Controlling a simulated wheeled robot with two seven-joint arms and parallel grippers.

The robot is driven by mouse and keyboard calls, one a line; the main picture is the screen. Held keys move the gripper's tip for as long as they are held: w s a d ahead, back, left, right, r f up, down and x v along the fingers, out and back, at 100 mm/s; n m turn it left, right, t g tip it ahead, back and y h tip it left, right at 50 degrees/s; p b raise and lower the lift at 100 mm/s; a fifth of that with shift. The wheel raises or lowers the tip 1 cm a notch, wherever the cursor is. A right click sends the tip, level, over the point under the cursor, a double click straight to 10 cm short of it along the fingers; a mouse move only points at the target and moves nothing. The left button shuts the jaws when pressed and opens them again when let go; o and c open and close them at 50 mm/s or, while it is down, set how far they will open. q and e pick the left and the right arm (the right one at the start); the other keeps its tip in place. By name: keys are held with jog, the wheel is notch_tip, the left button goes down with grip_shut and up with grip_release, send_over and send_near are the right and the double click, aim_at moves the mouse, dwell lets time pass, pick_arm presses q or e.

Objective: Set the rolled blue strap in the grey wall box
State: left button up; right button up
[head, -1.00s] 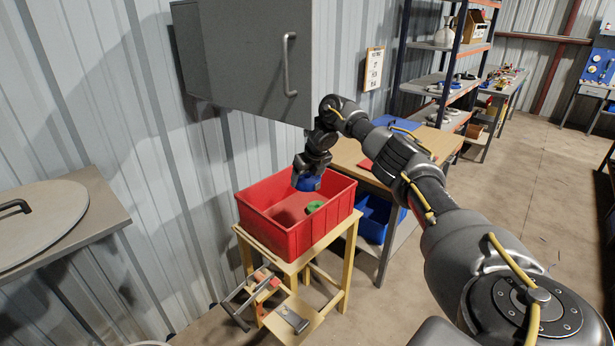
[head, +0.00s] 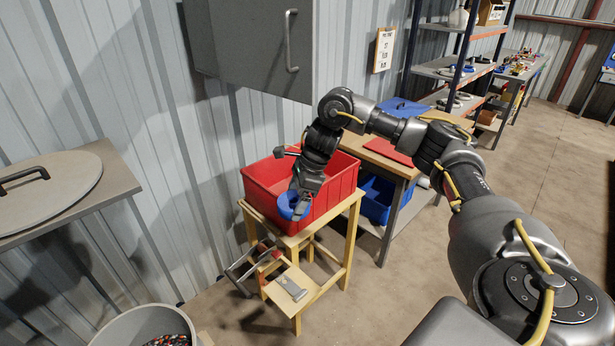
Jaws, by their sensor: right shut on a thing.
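The rolled blue strap (head: 287,207) is in my right gripper (head: 298,201), which is shut on it. The gripper points down, and the strap overlaps the front wall of the red crate (head: 259,200) in the head view. I cannot tell whether the strap touches the crate. The grey wall box (head: 245,50) hangs on the corrugated wall, above and behind the gripper. Its door is shut, with a vertical handle (head: 290,42). The inside of the box is hidden. My left gripper is out of view.
The red crate stands on a wooden stand (head: 350,215) with tools on its lower shelf. A table with a red mat (head: 388,150) and blue bins (head: 375,208) are to the right. A grey shelf with a round lid (head: 45,190) is left; a bucket (head: 135,325) sits below.

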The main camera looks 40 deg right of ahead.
jog(key=s+a+n+g, duration=0.5)
jog(key=s+a+n, duration=0.5)
jog(key=a+n, duration=0.4)
notch_tip(320, 180, down, 14)
jog(key=a+b, duration=0.2)
jog(key=b, duration=1.2)
jog(key=shift+s+f+m, duration=0.2)
jog(key=shift+s+m, duration=0.2)
jog(key=shift+a, duration=0.1)
